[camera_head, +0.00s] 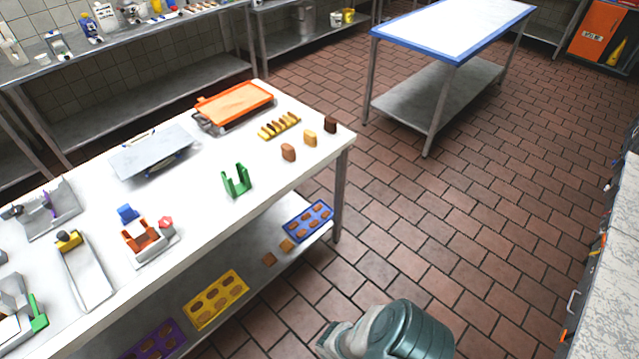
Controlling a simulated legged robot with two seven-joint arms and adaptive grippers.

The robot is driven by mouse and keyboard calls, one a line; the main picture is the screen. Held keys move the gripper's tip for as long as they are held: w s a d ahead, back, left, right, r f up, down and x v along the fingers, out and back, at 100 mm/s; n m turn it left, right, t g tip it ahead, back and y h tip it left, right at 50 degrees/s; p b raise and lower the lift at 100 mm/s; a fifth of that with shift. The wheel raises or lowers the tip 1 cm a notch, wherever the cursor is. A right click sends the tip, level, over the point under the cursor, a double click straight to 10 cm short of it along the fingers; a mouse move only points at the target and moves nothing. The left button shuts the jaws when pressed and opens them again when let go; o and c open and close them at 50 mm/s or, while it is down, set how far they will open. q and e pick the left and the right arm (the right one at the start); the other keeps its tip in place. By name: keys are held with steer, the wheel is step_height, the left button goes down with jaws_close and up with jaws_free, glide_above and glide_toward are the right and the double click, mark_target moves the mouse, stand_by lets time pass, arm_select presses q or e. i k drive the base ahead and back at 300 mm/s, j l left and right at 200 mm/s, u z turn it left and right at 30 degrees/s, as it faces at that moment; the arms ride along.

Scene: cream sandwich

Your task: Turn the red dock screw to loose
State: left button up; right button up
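A small red knob (166,222), which looks like the dock screw, sits at the right back corner of a small dock (155,253) with a light base plate. An orange-red block-like part (140,238) stands on the same dock. The dock is on the white worktable at the left of the head view. The knob is too small to tell how far it is turned. Neither of my grippers is in view. A teal and grey piece of my own arm shows at the bottom, well right of the table.
The worktable (205,192) also holds a blue block (127,213), a green holder (237,181), a metal plate device (153,153), an orange-topped griddle (235,104) and several bread-like pieces. Coloured trays lie on its lower shelf. The tiled floor to the right is clear.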

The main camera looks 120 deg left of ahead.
mark_target(165, 222)
steer(key=l+u, duration=0.1)
steer(key=u, duration=4.85)
